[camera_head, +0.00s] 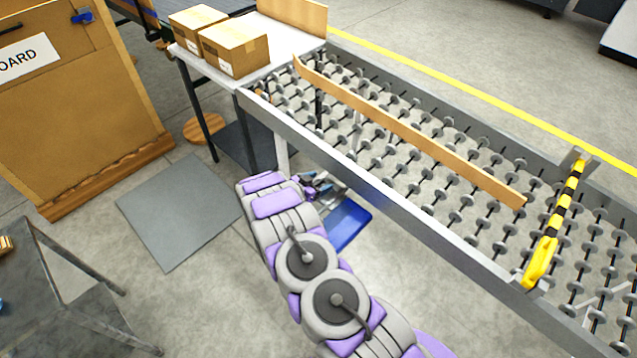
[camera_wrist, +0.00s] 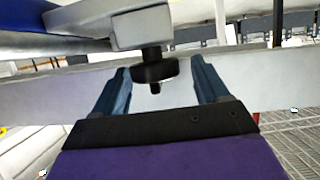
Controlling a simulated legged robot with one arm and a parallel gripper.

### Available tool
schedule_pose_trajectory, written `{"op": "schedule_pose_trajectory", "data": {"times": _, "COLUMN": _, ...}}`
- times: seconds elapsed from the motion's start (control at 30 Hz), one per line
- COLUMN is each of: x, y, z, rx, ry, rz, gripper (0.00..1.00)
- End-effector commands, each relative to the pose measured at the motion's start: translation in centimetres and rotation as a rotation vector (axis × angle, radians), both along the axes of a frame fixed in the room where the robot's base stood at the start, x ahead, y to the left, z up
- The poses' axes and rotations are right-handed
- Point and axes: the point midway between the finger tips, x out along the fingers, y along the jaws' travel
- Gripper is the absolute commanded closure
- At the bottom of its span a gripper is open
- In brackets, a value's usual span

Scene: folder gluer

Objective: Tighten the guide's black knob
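The black knob (camera_wrist: 155,72) hangs on a short dark stem under a grey clamp block (camera_wrist: 141,27) in the wrist view. My gripper (camera_wrist: 160,66) is open, with one blue finger on each side of the knob and a gap to it on both sides. In the head view my gripper (camera_head: 319,186) is low beside the near side rail of the roller conveyor, partly hidden by my own arm. The wooden guide (camera_head: 410,130) lies slantwise across the conveyor. I cannot make out the knob in the head view.
The grey conveyor side rail (camera_head: 400,207) runs close by my gripper. A blue bin (camera_head: 347,228) is on the floor beneath. A yellow-and-black bar (camera_head: 556,222) crosses the conveyor at right. Two cardboard boxes (camera_head: 236,49) stand on the table at its far end.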

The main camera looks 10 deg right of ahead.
Motion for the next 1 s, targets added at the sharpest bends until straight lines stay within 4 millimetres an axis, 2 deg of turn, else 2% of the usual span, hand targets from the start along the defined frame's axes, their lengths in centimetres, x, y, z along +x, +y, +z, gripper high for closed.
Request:
{"op": "schedule_pose_trajectory", "data": {"times": 0.23, "x": -0.1, "y": 0.0, "z": 0.1, "rx": 0.001, "ry": 0.001, "rz": -0.001, "gripper": 0.26}}
{"op": "schedule_pose_trajectory", "data": {"times": 0.37, "x": -0.6, "y": 0.8, "z": 0.5, "rx": 0.002, "ry": 0.001, "rz": 0.000, "gripper": 0.26}}
{"op": "schedule_pose_trajectory", "data": {"times": 1.0, "x": -7.5, "y": 10.9, "z": 5.5, "rx": -0.001, "ry": 0.000, "rz": 0.002, "gripper": 0.26}}
